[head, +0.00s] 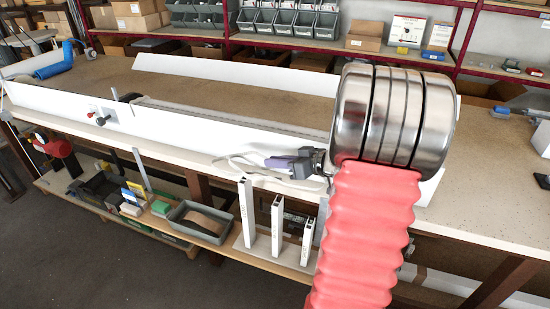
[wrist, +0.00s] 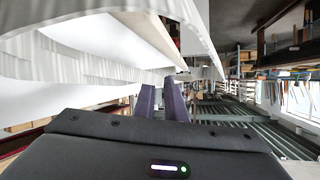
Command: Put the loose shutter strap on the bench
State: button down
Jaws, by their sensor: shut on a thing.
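The shutter strap (head: 236,165) is a pale grey band lying in loose loops at the front edge of the bench (head: 485,190) in the head view. My gripper (head: 266,162) is at these loops, its purple fingers shut on the strap. Part of the strap hangs over toward the bench's front side. In the wrist view my gripper's purple fingers (wrist: 161,100) are close together, and pale curved bands, probably the strap, pass above and left of them. The exact pinch point is hard to see. My arm hides the bench area behind it.
A long white shutter profile (head: 165,128) runs along the bench front, with another white profile (head: 230,72) farther back. Below is a shelf with a grey bin (head: 200,222) and upright white pieces (head: 277,225). The bench's right part is mostly clear.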

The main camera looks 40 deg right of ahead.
aim_at(483, 201)
jog(key=u, duration=0.35)
jog(key=k, duration=1.15)
jog(key=u, duration=1)
jog(key=i, duration=0.05)
jog(key=z, duration=2.9)
